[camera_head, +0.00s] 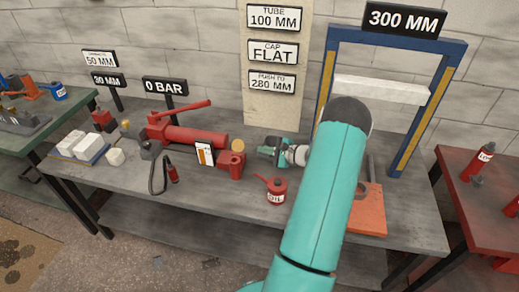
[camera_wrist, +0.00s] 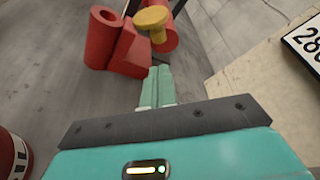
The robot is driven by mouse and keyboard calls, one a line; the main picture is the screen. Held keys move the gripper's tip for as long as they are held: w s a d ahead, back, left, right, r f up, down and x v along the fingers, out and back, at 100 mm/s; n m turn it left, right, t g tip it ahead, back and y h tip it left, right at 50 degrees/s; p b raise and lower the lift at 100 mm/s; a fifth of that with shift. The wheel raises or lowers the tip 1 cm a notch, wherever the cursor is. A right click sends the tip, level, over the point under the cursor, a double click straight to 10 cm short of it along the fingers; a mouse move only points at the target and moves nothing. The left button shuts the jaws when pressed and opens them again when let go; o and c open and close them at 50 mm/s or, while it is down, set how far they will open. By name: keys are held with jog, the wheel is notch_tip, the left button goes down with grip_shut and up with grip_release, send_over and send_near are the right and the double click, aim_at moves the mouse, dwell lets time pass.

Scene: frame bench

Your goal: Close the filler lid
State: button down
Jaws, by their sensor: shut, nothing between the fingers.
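The filler lid appears to be the yellow round cap (camera_head: 238,145) by the end of the red cylinder (camera_head: 194,138) on the bench. In the wrist view the yellow cap (camera_wrist: 152,18) has a wide disc on a short stem, beside the red cylinder end (camera_wrist: 166,38). Whether it sits open or closed cannot be told. My gripper (camera_head: 262,151) is to the right of the cap, apart from it. In the wrist view my gripper (camera_wrist: 160,72) has its teal fingers together, empty, pointing toward the cap and the red block.
A red block with a hole (camera_head: 231,164) stands in front of the cap, close to my fingers. A red oil can (camera_head: 276,190) stands nearer the front edge. A white card (camera_head: 204,153) stands left of the block. The blue press frame (camera_head: 450,60) rises behind my arm.

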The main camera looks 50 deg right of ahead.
aim_at(239, 146)
jog(key=x, duration=0.7)
jog(key=shift+w+a+f, duration=0.1)
jog(key=shift+w+a, duration=0.05)
jog(key=shift+w, duration=0.1)
